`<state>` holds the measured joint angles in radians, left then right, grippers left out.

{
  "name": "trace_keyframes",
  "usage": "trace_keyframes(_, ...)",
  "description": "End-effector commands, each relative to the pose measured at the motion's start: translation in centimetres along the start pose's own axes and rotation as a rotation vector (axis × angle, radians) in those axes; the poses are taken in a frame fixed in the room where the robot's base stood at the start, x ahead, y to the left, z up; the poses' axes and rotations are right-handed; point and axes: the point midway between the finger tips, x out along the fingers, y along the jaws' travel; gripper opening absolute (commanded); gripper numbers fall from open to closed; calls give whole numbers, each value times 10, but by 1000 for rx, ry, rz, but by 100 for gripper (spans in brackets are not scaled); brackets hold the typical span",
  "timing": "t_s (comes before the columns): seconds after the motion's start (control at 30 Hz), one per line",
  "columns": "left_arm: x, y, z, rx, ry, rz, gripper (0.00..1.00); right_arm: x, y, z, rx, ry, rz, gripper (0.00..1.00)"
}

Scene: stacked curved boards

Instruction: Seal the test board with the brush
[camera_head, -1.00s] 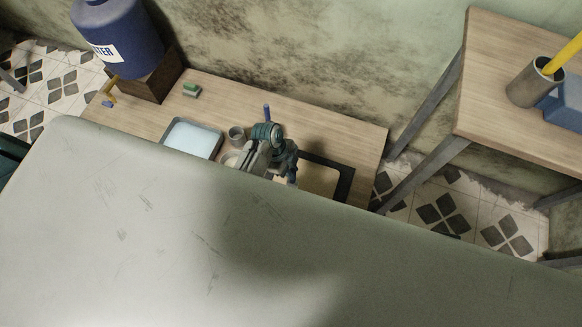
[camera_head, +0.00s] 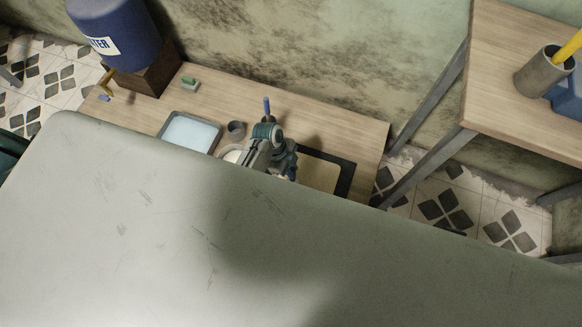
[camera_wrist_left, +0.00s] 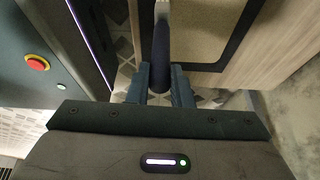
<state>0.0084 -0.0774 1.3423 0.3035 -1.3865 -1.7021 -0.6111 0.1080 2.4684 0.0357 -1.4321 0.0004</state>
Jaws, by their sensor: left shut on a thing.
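My left gripper (camera_wrist_left: 160,88) is shut on the dark blue handle of the brush (camera_wrist_left: 161,62) in the left wrist view. A paler part of the brush runs to the top edge there, and its bristles are out of frame. The test board is a tan panel (camera_head: 320,174) in a black frame, at the right end of the low bench in the head view. It also shows in the left wrist view (camera_wrist_left: 207,35), beside the brush. In the head view my left arm covers the board's left side, and the fingertips are hard to make out.
On the bench (camera_head: 215,90) are a tray of pale blue liquid (camera_head: 190,132), a grey cup (camera_head: 236,129), a pale bowl (camera_head: 231,156), a green-topped block (camera_head: 190,84) and a water barrel (camera_head: 115,35). A blue upright stick (camera_head: 266,104) rises behind my arm. A taller table (camera_head: 520,100) stands right.

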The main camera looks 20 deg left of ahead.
Motion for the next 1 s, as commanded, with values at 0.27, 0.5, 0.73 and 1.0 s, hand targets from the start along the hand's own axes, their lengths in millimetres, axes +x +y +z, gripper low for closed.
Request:
trace_keyframes(0.27,2,0,1,0,0,0,0,2,0,1,-1,-2,0,36)
trace_keyframes(0.5,8,0,3,0,0,0,0,5,0,2,-1,-1,0,36)
trace_keyframes(0.73,10,0,4,0,0,0,0,6,0,3,-1,-1,0,36)
trace_keyframes(1.0,13,-1,-11,0,1,1,0,-1,0,0,0,-1,0,36)
